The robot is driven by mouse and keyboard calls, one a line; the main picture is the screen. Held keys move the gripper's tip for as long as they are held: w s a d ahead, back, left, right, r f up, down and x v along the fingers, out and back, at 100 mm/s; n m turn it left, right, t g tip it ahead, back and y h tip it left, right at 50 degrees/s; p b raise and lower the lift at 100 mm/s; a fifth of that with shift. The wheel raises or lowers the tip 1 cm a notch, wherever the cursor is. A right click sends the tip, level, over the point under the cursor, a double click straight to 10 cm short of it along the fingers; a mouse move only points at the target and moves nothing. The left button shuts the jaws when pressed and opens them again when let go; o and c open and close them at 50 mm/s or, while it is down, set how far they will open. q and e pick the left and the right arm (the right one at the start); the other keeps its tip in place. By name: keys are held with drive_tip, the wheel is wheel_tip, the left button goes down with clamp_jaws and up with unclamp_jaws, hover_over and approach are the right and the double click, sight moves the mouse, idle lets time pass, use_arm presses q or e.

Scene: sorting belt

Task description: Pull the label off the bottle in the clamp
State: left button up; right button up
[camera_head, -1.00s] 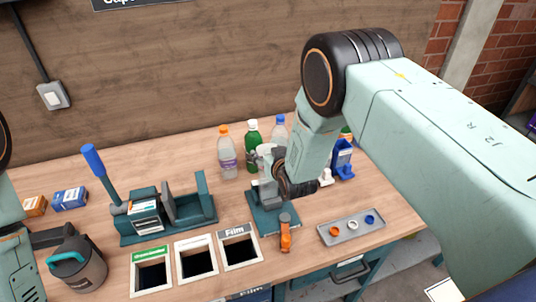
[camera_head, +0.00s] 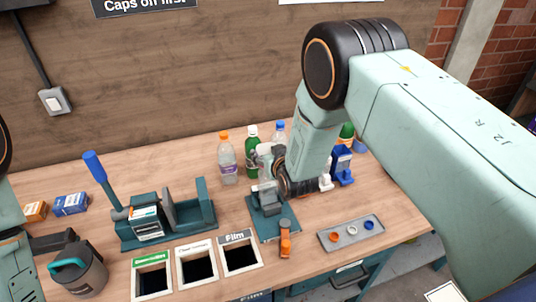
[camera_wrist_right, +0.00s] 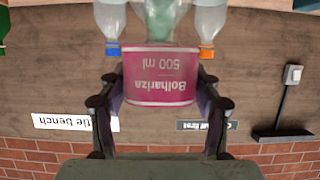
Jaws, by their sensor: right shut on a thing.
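The clamp (camera_head: 268,199) stands on a teal base plate (camera_head: 280,222) near the middle of the bench. My right gripper (camera_head: 268,165) is just behind and above it, mostly hidden by its own wrist in the head view. In the right wrist view, which is upside down, the right gripper (camera_wrist_right: 160,88) is shut on a magenta label (camera_wrist_right: 160,76) reading "Bolhariza 500 ml". The label is curved, with a finger at each side. I cannot tell whether a bottle is inside it.
Behind are an orange-capped bottle (camera_head: 227,160), a green bottle (camera_head: 251,138) and a blue-capped bottle (camera_head: 280,131). In front are bins, including Film (camera_head: 240,257), an orange-handled tool (camera_head: 285,240) and a cap tray (camera_head: 351,235). A lever device (camera_head: 130,226) stands left.

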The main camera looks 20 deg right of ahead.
drive_tip(key=shift+r, duration=2.15)
drive_tip(key=shift+r, duration=1)
drive_tip(key=shift+s, duration=0.1)
